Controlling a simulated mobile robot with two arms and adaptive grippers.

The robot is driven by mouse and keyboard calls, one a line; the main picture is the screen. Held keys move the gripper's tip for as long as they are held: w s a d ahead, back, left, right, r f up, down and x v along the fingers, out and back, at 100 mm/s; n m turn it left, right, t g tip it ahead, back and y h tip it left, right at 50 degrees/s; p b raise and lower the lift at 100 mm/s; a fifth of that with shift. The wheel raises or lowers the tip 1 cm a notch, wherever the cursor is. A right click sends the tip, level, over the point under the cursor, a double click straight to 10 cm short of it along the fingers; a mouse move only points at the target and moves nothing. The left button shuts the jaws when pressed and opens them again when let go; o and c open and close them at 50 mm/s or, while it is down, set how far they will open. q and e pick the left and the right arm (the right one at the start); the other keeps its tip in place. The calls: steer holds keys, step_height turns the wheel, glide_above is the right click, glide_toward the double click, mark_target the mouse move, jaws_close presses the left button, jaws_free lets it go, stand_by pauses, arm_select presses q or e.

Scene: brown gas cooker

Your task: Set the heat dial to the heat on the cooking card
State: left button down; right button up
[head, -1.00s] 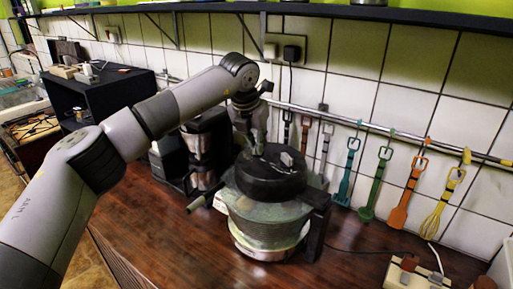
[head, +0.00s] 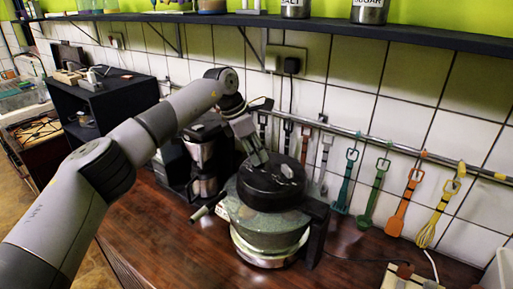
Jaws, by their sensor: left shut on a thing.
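A squat greenish-grey pot-like appliance (head: 262,222) stands on the wooden counter, with a round black top (head: 268,190) on it. My left gripper (head: 258,158) comes down tilted from the upper left, its fingers shut at the far left part of the black top. The exact part in its grip is too small to make out. A small pale mark (head: 287,170) shows on the black top. A handle (head: 203,212) sticks out to the left. I cannot make out a heat dial or any writing on a cooking card. My right gripper is not in view.
A coffee maker (head: 203,160) stands close behind on the left. Coloured utensils, such as the orange spatula (head: 402,205), hang from a wall rail (head: 400,149). A dark shelf (head: 400,33) runs above. Bare counter (head: 340,262) lies to the right.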

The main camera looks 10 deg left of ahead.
arm_select(q)
steer(key=shift+f+m+g+p, duration=0.1)
steer(key=shift+m+g+p, duration=0.25)
steer(key=shift+m, duration=0.35)
steer(key=shift+f, duration=0.1)
steer(key=c, duration=1.6)
jaws_free()
steer(key=shift+d, duration=0.1)
steer(key=v, duration=1.2)
